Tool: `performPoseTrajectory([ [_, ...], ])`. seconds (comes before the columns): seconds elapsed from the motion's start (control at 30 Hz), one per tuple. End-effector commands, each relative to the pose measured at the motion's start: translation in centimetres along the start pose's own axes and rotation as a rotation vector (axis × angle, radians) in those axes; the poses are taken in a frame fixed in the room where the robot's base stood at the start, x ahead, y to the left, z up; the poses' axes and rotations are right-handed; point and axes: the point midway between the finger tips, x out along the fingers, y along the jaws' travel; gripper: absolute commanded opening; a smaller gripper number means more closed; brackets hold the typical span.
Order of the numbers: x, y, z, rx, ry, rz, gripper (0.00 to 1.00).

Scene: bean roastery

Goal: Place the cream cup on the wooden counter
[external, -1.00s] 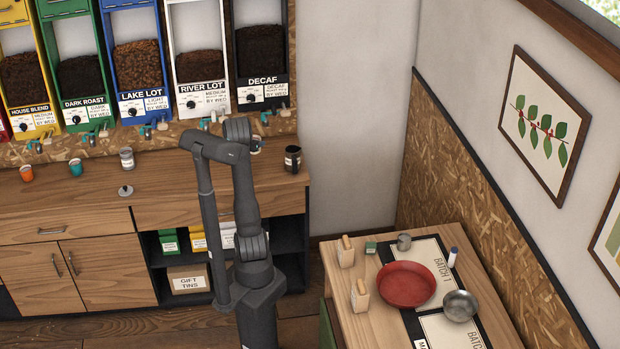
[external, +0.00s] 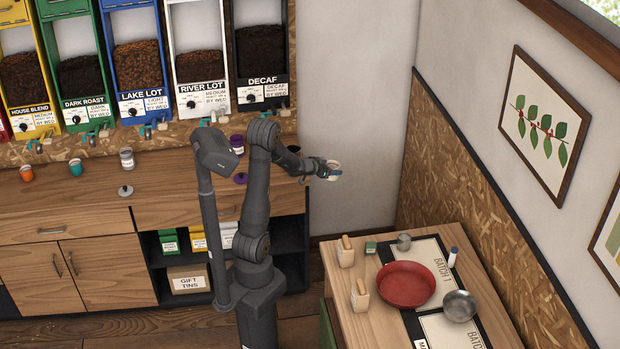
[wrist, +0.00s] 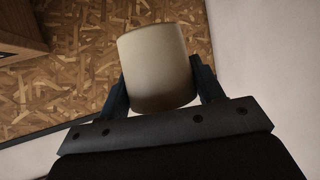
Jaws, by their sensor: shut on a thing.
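My gripper (external: 333,171) is shut on the cream cup (wrist: 157,70). In the wrist view the cup sits between both fingers, with its pale rounded side facing the camera. In the external view the cup (external: 333,164) shows only as a small pale patch at the end of my arm. It is held in the air to the right of the wooden counter (external: 165,195) along the back wall. The inside of the cup is not clear in either view.
On the counter stand an orange cup (external: 26,173), a teal cup (external: 76,167), a grey canister (external: 126,157) and a purple cup (external: 237,143). The right table (external: 375,335) carries a red bowl (external: 406,284) and a metal bowl (external: 460,305). My arm hides part of the counter's right end.

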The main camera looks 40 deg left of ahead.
Motion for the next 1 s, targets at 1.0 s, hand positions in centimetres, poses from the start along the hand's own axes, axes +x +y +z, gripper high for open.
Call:
performPoseTrajectory([
  [1.0,9.8,24.1,-2.5,0.173,0.017,0.400,0.36],
])
